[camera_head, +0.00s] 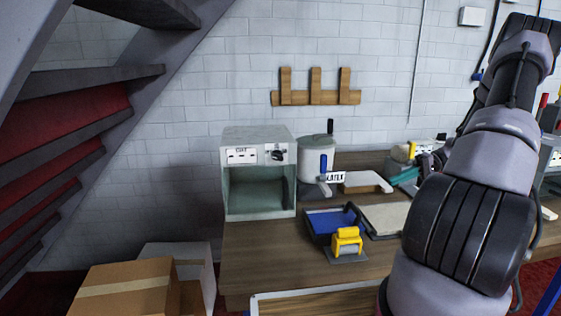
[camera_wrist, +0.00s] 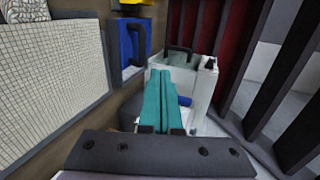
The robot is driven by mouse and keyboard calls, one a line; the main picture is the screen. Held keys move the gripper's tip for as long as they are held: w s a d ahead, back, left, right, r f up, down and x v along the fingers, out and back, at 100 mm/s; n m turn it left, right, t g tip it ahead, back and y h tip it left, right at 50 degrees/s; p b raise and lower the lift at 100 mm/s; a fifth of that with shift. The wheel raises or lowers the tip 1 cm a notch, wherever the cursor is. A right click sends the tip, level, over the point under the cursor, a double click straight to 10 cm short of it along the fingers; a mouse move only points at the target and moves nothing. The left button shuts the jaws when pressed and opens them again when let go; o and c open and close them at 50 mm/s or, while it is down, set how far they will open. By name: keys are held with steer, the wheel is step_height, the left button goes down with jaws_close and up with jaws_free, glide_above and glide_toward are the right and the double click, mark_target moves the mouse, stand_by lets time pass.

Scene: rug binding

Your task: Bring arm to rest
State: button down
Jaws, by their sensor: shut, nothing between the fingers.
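My gripper (camera_wrist: 168,72) has teal fingers, which are closed together with nothing between them in the wrist view. In the head view the gripper (camera_head: 404,177) shows as a teal strip above the bench, left of my raised arm. The arm rises on the right side of the picture and bends over at the top. The arm hides part of the gripper and wrist in the head view.
The wooden bench (camera_head: 262,262) holds a grey-white cabinet (camera_head: 261,172), a LATEX pot (camera_head: 318,160), a blue tray (camera_head: 325,222), a yellow clamp-like piece (camera_head: 347,240) and a mesh-topped board (camera_head: 392,217). Cardboard boxes (camera_head: 125,285) and stairs stand left. Upper wall space is mostly clear.

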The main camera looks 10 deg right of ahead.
steer(key=s+a+r+m+h, duration=0.1)
steer(key=s+a+r+h, duration=0.1)
steer(key=a+r+h, duration=0.45)
steer(key=s+a+r+h, duration=0.3)
steer(key=a+r, duration=0.4)
steer(key=r, duration=0.4)
steer(key=s+a+r+m+t+h, duration=0.2)
steer(key=s+a+r+m+t, duration=0.1)
steer(key=s+a+r+t, duration=0.4)
steer(key=s+a+r, duration=0.1)
steer(key=s+r, duration=0.2)
steer(key=s, duration=0.2)
steer(key=shift+s, duration=0.25)
